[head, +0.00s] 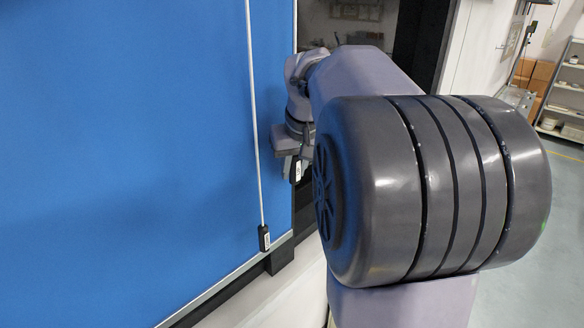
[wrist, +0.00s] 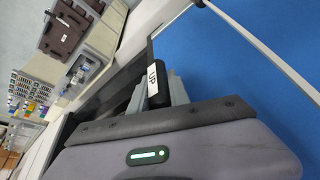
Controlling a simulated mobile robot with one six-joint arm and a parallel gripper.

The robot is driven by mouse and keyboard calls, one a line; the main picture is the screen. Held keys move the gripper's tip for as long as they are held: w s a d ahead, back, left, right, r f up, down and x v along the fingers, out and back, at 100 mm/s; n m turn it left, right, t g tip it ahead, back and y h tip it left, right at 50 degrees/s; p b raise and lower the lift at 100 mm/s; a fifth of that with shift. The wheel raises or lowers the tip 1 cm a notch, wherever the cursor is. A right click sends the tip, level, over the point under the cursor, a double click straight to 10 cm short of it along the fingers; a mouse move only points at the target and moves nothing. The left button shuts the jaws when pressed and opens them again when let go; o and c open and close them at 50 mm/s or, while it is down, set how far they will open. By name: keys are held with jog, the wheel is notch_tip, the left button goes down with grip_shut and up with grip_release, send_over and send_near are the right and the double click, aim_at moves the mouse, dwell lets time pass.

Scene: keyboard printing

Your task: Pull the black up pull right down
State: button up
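The black up pull (wrist: 153,82), with a white label reading "UP", stands between the two grey fingers of my gripper (wrist: 156,95) in the wrist view. The fingers appear to press on both its sides. In the head view my gripper (head: 290,163) is at the right edge of the blue blind, and the up pull (head: 298,171) shows only in small part at the fingers. Its cord is hidden by my arm. A second black pull (head: 264,238) with a small light label hangs on a white cord (head: 254,110), lower and to the left of my gripper.
The large blue blind (head: 130,130) fills the left, with a light bottom rail (head: 215,288) and a dark frame (head: 278,259) beneath. The white cord (wrist: 265,52) crosses the wrist view's upper right. Shelves (head: 565,95) stand far right, away from my arm.

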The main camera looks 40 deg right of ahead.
grip_shut()
dwell(1.1)
